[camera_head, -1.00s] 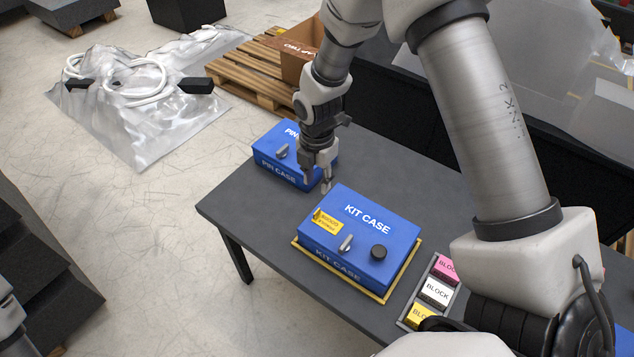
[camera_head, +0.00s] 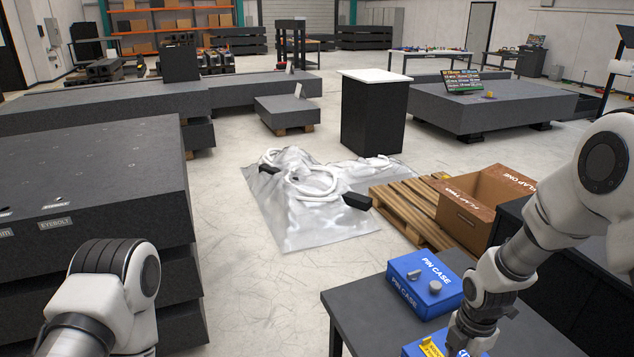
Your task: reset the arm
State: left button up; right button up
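My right arm comes in from the right, and its gripper (camera_head: 461,347) points down at the bottom edge of the head view. It is over or beside the blue kit case (camera_head: 412,350), of which only a corner with a yellow label shows. The fingertips are cut off or too small to tell open from shut. The blue pin case (camera_head: 405,291) sits on the dark table (camera_head: 352,303), behind and left of this gripper. My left arm shows at the bottom left, but its gripper is out of view.
A wooden pallet (camera_head: 398,216) with an open cardboard box (camera_head: 463,219) stands behind the table. A plastic sheet with a white hose (camera_head: 313,184) lies on the floor. Dark granite slabs (camera_head: 90,165) fill the left side. A black pedestal with a white top (camera_head: 375,77) stands farther back.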

jog(key=s+a+f+m, duration=0.1)
jog(key=s+f+m, duration=0.7)
jog(key=s+m, duration=0.3)
jog(key=s+a+f+m, duration=0.1)
jog(key=s+f+m, duration=0.8)
jog(key=s+m, duration=0.3)
jog(key=shift+s+a, duration=0.4)
jog(key=shift+s, duration=0.2)
